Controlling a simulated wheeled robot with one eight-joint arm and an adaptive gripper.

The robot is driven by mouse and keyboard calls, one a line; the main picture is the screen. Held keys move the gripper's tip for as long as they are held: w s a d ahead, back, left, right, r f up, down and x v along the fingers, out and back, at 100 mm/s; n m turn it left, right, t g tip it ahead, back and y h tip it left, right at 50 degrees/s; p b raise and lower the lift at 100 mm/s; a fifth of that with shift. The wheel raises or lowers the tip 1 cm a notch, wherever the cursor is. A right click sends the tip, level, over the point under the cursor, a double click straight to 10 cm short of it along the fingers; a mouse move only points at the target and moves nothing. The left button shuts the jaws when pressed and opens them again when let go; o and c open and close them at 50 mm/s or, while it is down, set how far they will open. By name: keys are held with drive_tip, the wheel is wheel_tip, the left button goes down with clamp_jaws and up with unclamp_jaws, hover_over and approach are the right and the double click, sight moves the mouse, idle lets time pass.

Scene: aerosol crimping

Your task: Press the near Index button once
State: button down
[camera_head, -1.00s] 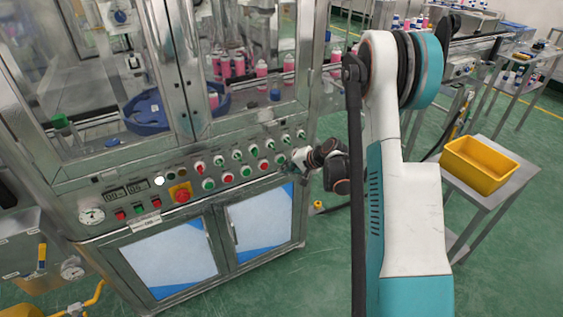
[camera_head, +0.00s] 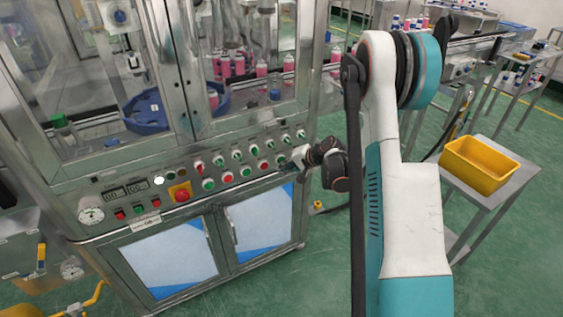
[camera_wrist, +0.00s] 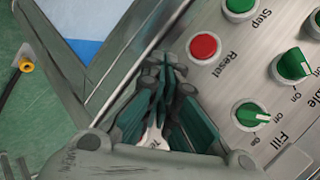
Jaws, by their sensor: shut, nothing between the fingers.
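The control panel (camera_head: 150,205) of the machine carries rows of coloured buttons and knobs. My gripper (camera_head: 295,160) is at the right end of its lower row. In the wrist view my gripper (camera_wrist: 166,75) is shut and empty, its fingers bunched together just beside the red Reset button (camera_wrist: 204,46). The green Step button (camera_wrist: 240,6) is beyond Reset. No label reading Index can be made out; the panel under the fingers is hidden. I cannot tell whether the fingertips touch the panel.
Green knobs (camera_wrist: 250,115), one labelled Fill, are close to the fingers' right. A red emergency button (camera_head: 180,192) is further left on the panel. A yellow bin (camera_head: 480,165) stands on a side table at right. Green floor (camera_head: 330,260) is clear between.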

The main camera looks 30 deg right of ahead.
drive_tip(key=shift+w, duration=0.4)
idle(0.4)
drive_tip(key=shift+s, duration=0.2)
drive_tip(key=shift+s+b, duration=0.3)
drive_tip(key=shift+s, duration=0.35)
drive_tip(key=s, duration=0.5)
drive_tip(key=shift+d, duration=0.15)
idle(0.5)
idle(0.7)
